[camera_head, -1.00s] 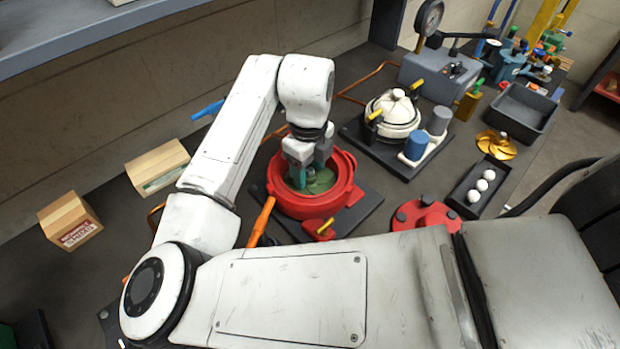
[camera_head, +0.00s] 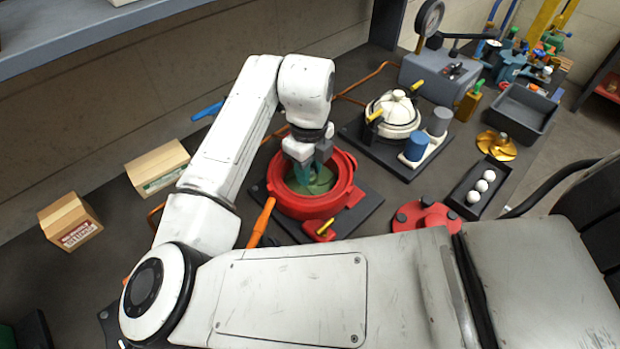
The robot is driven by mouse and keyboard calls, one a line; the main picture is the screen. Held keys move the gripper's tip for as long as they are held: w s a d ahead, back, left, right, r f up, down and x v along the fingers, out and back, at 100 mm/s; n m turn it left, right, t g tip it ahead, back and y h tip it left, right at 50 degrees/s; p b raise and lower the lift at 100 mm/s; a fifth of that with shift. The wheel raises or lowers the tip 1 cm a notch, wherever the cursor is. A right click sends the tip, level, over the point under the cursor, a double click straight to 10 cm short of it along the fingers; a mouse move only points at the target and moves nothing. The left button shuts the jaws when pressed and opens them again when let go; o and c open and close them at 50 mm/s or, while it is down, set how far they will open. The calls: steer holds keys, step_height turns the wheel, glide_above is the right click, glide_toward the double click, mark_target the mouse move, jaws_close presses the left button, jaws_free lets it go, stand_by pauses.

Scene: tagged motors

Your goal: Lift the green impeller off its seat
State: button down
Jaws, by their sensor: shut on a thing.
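The green impeller (camera_head: 318,183) sits inside the round red housing (camera_head: 345,190), which stands on a dark base plate (camera_head: 368,213). My gripper (camera_head: 308,176) reaches down into the housing from above and is shut on the impeller at its middle. The fingertips and the hub between them are partly hidden by the gripper itself. I cannot tell whether the impeller touches its seat or is slightly clear of it.
An orange-handled tool (camera_head: 262,222) lies at the housing's left front. A red lid (camera_head: 425,217) lies to the right. A white housing (camera_head: 398,112) stands behind right, near a gold impeller (camera_head: 497,145) and a tray of white balls (camera_head: 470,190). Cardboard boxes (camera_head: 157,166) stand left.

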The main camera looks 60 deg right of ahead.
steer(key=shift+r, duration=0.15)
step_height(320, 180, up, 13)
steer(key=p, duration=0.1)
stand_by(0.5)
